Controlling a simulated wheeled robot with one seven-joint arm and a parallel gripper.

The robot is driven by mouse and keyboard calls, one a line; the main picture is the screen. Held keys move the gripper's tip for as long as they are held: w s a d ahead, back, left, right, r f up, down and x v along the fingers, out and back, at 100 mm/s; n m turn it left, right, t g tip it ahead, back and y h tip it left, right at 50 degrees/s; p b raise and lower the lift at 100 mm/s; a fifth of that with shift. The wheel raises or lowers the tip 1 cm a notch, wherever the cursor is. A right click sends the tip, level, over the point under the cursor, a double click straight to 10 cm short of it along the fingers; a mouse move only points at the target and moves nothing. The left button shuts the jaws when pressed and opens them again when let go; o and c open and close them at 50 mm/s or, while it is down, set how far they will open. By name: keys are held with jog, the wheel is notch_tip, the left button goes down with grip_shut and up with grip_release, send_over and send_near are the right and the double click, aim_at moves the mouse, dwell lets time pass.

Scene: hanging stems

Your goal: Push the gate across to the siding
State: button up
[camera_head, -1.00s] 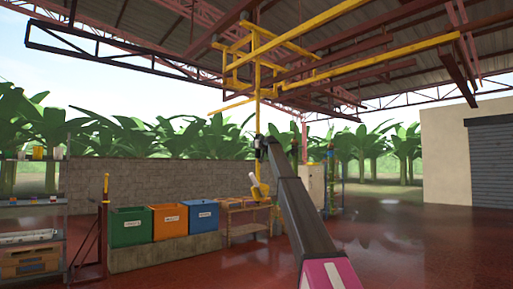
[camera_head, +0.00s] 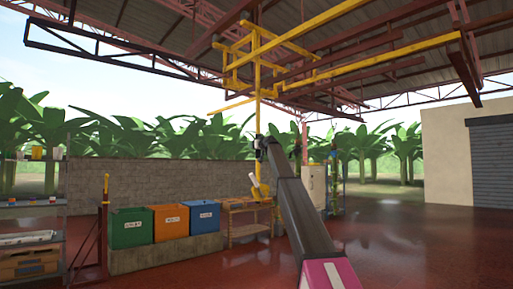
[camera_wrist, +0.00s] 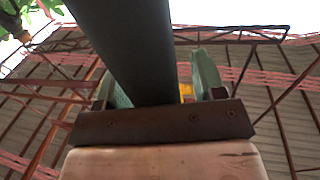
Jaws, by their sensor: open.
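A yellow overhead rail frame (camera_head: 385,62) hangs under the roof, with a yellow upright (camera_head: 257,85) dropping from it. I cannot tell which part is the gate or which the siding. My gripper (camera_head: 262,145) is at the far end of my arm, in front of or beside the upright's lower part; the head view does not show contact. In the wrist view my gripper (camera_wrist: 160,90) has its two green fingers apart. A thick dark bar (camera_wrist: 125,40) runs from the top down between or in front of them. A small yellow patch (camera_wrist: 186,91) shows beside the right finger.
A green bin (camera_head: 132,227), an orange bin (camera_head: 170,222) and a blue bin (camera_head: 204,217) stand on a ledge before a block wall (camera_head: 110,178). A wooden table (camera_head: 245,230) is right of them. A shelf (camera_head: 30,240) stands at left. The red floor is clear at right.

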jog(key=v, duration=1.1)
jog(key=shift+w, duration=0.1)
jog(key=s+d+f+m+g+h, duration=0.15)
jog(key=s+f, duration=0.55)
jog(key=f, duration=1.2)
jog(key=s+f+g+h, duration=0.1)
jog(key=s+f+g, duration=0.4)
jog(key=f, duration=1.3)
jog(key=s+f+m+g+h, duration=0.1)
jog(key=s+f, duration=0.8)
jog(key=f, duration=1)
jog(key=s+d+f+m+g+h, duration=0.15)
jog(key=s+f+g, duration=0.25)
jog(key=s+f, duration=1.45)
jog(key=s+d+f+g+h, duration=0.1)
jog(key=s+f, duration=0.3)
jog(key=s, duration=0.4)
jog(key=s+d+f+m+g+h, duration=0.1)
jog(key=s+d+f+g, duration=0.1)
jog(key=s+f, duration=0.3)
jog(key=s+d+f+g+h, duration=0.1)
jog(key=s+f, duration=0.4)
jog(key=s, duration=0.8)
jog(key=shift+d, duration=0.35)
